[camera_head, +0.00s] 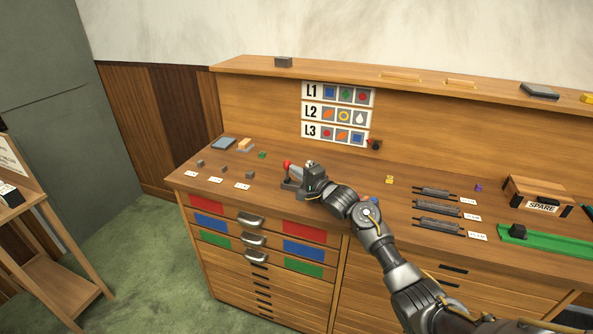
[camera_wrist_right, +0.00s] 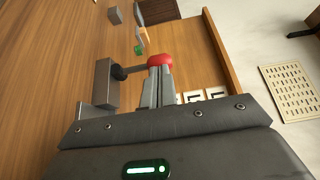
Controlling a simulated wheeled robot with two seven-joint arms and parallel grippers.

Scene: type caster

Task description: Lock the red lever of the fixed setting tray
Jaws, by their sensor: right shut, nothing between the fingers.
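The red lever knob (camera_head: 287,164) shows at the left of my right gripper (camera_head: 300,172), above the worktop. In the right wrist view the red knob (camera_wrist_right: 160,61) sits on a dark rod that comes from a grey block of the setting tray (camera_wrist_right: 103,84). My right gripper (camera_wrist_right: 158,72) is shut, with nothing between its fingers, and its fingertips are at the knob; I cannot tell whether they touch it. In the head view my wrist hides much of the tray (camera_head: 291,186). My left gripper is not in view.
Several small blocks and white labels (camera_head: 214,180) lie left of the tray. Sign rows L1 to L3 (camera_head: 337,115) stand behind it. Dark slotted bars (camera_head: 437,208), a SPARE box (camera_head: 541,190) and a green rail (camera_head: 545,240) are to the right. Drawer handles (camera_head: 251,220) stick out below.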

